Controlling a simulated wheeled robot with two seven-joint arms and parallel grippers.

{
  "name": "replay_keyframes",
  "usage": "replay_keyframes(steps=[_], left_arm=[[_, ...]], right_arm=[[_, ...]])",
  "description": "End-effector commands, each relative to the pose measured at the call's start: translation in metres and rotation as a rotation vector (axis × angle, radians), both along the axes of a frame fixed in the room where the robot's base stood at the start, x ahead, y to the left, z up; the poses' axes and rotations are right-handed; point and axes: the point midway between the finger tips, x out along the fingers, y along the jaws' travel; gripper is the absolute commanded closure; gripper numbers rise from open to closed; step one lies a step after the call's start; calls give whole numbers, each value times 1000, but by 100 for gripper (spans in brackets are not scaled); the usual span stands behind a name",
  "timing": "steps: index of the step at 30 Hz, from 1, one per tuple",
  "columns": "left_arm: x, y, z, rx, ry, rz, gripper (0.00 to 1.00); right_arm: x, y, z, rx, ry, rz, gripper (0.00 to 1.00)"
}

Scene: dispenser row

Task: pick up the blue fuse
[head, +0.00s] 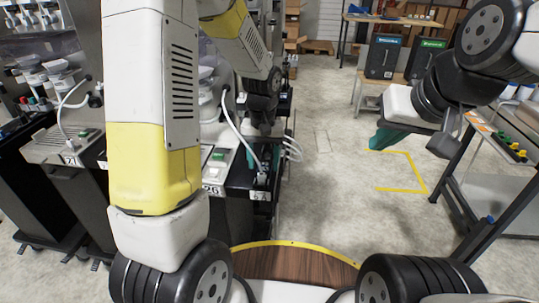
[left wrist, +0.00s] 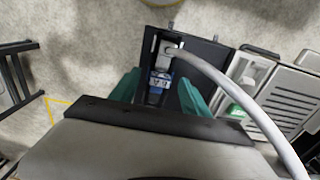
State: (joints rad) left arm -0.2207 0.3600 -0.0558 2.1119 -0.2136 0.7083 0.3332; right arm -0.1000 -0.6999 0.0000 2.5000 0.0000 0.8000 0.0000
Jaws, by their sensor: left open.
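In the left wrist view, a small blue piece with pale markings (left wrist: 160,81), possibly the blue fuse, sits on a dark panel below a grey plug (left wrist: 167,50). My left gripper (left wrist: 160,88) is open, with one teal finger on each side of this piece; I cannot tell whether they touch it. In the head view my left gripper (head: 264,158) is down at the end of the dispenser row, and the blue piece is not clear there. My right gripper (head: 398,135) is out over the aisle on the right, with teal showing; its opening is unclear.
A white cable (left wrist: 225,85) curves from the plug close beside the left gripper. Dispensers (head: 65,150) stand at left. A side table (head: 490,125) with yellow and green pieces is at right. Two dark boxes stand behind. The floor between, with yellow marking (head: 405,188), is clear.

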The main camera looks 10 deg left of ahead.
Motion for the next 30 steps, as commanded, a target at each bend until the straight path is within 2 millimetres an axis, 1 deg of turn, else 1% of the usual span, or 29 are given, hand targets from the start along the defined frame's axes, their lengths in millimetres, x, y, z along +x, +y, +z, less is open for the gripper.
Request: replay_keyframes(steps=[1,5,6,8,9,10,17,20,23,30], left_arm=[[0,0,0,0,0,0,45],[0,0,0,0,0,0,71],[0,0,0,0,0,0,79],[0,0,0,0,0,0,91],[0,0,0,0,0,0,98],[0,0,0,0,0,0,100],[0,0,0,0,0,0,100],[0,0,4,-1,-2,0,100],[1,-1,15,-1,-3,1,100],[1,-1,64,-2,-6,0,100]], right_arm=[[0,0,0,0,0,0,100],[0,0,0,0,0,0,100],[0,0,0,0,0,0,100],[0,0,0,0,0,0,100],[0,0,0,0,0,0,100],[0,0,0,0,0,0,100],[0,0,0,0,0,0,100],[0,0,0,0,0,0,100],[0,0,0,0,0,0,100],[0,0,0,0,0,0,100]])
